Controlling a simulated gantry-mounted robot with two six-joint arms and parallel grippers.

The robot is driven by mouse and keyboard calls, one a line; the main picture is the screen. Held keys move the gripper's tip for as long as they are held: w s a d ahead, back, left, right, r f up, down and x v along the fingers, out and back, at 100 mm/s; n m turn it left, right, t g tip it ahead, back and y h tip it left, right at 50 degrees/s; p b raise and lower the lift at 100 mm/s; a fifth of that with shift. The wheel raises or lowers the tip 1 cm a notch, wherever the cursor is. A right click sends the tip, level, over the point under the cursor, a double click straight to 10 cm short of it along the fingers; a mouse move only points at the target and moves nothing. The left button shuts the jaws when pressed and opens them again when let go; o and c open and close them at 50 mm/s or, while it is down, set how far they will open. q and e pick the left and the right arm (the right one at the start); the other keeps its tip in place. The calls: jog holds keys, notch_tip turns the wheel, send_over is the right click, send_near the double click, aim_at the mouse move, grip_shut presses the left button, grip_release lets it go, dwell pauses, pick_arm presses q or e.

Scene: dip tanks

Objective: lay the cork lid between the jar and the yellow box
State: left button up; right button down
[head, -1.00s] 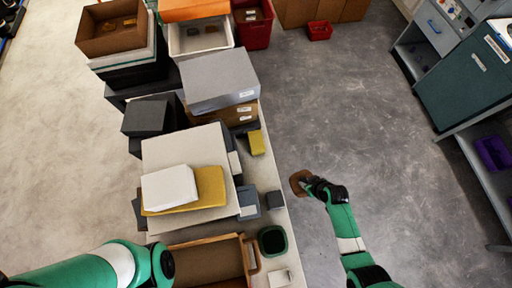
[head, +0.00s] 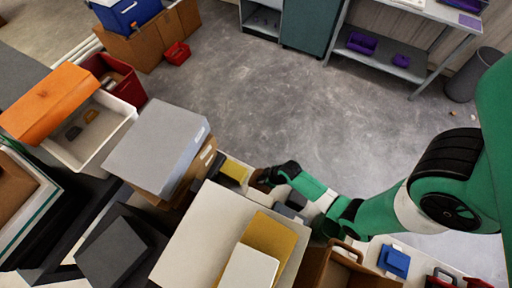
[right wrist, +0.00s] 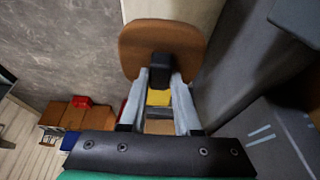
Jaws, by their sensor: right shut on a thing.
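The cork lid (right wrist: 165,40) is a brown rounded slab with a dark knob in the right wrist view. My right gripper (right wrist: 160,75) is shut on that knob. In the head view the lid (head: 261,181) shows at the tip of my right gripper (head: 273,177), beside the yellow box (head: 233,170) at the bench's far edge. A yellow patch, seemingly that box, shows between the fingers in the right wrist view (right wrist: 158,97). I cannot make out the dark green jar clearly; my right arm covers that part of the bench. My left gripper is out of view.
A grey box (head: 160,145) on a brown carton stands left of the yellow box. A small dark cube (head: 296,200) is near my right arm. A large pale board (head: 215,235) holds yellow and white boxes. A wooden tray (head: 340,270) and blue item (head: 394,262) lie nearer.

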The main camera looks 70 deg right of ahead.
notch_tip(320, 180, down, 6)
jog(key=b, duration=0.5)
jog(key=shift+s+r, duration=0.1)
jog(key=shift+f+b, duration=0.65)
jog(key=shift+f, duration=1.3)
jog(key=shift+f, duration=0.1)
jog(key=c, duration=0.6)
grip_release()
